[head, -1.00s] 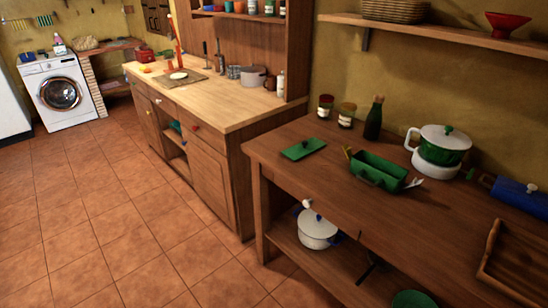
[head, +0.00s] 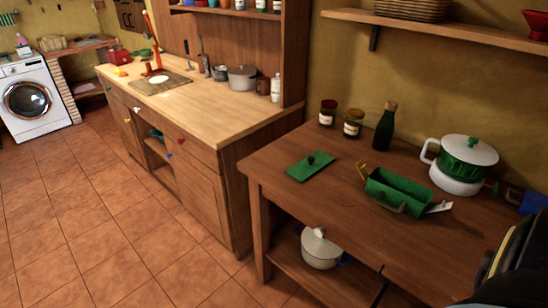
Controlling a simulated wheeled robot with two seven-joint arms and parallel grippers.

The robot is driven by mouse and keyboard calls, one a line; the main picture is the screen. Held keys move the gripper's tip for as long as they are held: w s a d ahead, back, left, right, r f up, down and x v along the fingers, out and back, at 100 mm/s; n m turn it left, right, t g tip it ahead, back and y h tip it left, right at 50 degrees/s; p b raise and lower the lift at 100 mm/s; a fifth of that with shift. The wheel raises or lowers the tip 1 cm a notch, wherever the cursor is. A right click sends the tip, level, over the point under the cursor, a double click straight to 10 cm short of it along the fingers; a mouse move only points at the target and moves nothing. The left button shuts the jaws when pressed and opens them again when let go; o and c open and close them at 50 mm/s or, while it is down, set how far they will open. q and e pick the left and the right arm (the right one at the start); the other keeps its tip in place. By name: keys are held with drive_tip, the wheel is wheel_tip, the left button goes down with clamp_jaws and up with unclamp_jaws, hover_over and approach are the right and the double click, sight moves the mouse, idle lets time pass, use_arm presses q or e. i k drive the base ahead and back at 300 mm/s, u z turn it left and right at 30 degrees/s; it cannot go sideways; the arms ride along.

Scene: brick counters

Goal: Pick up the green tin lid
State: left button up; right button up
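The green tin lid (head: 310,166) is a flat rectangle with a dark knob on top. It lies on the wooden table near its left end. The green tin (head: 397,192) stands open to its right, with a few utensils inside. Neither gripper can be made out in the head view. A dark, yellow-edged shape, probably part of my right arm, fills the lower right corner and covers the near right part of the table.
Behind the lid stand two jars (head: 352,123) and a dark green bottle (head: 385,127). A green and white pot (head: 463,160) is at the right. A white pot (head: 320,248) sits on the lower shelf. The table's left front corner is clear, with open tiled floor beyond.

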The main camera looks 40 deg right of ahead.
sight(306, 168)
drive_tip(key=z, duration=0.25)
drive_tip(key=i, duration=0.65)
drive_tip(key=z, duration=0.55)
